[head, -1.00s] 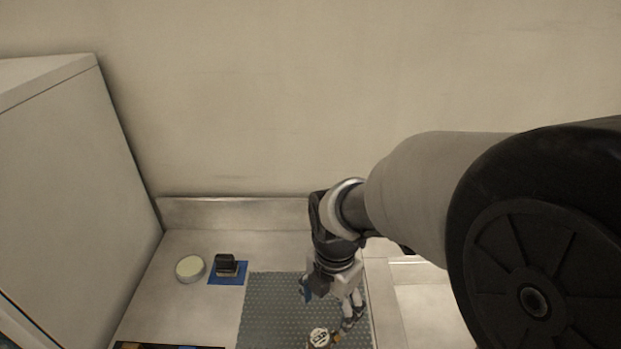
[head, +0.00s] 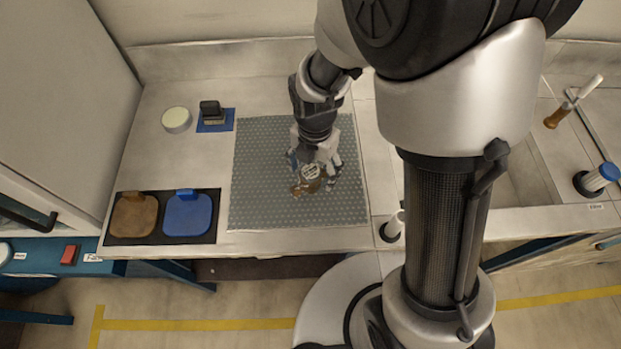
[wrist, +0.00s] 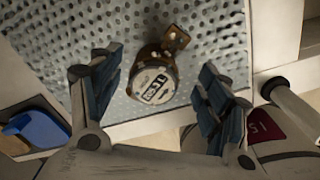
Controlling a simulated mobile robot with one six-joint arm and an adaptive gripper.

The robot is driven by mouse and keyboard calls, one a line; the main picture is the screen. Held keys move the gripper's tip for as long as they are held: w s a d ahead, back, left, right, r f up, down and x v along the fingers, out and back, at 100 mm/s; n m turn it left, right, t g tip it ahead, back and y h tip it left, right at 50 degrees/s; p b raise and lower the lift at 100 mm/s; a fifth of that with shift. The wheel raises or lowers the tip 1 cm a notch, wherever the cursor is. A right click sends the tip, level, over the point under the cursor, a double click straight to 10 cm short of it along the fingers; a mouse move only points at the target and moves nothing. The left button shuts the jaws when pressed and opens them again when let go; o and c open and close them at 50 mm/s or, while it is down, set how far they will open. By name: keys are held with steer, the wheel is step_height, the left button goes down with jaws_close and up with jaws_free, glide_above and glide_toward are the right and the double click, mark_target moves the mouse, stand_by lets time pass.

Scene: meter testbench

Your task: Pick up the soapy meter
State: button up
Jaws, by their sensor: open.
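The meter (head: 310,173) is a brown, brass-like body with a round white dial, lying on the grey dotted mat (head: 262,205). In the wrist view the meter (wrist: 153,84) sits dial toward the camera between my fingers, a little beyond their tips, with its pipe end toward the top right. In the wrist view my gripper (wrist: 152,92) is open, with a blue-grey pad on each side and no visible contact with the meter.
A round pale-topped tin (head: 176,120) and a black block (head: 211,111) on a blue square stand behind. A sink (head: 520,170) is at right.

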steer(key=f, duration=0.1)
steer(key=f+b, duration=0.1)
steer(key=f, duration=0.1)
steer(key=a+f+b, duration=0.1)
steer(key=f, duration=0.1)
steer(key=shift+s, duration=0.2)
steer(key=shift+d, duration=0.1)
steer(key=shift+c, duration=0.6)
steer(key=c, duration=1.5)
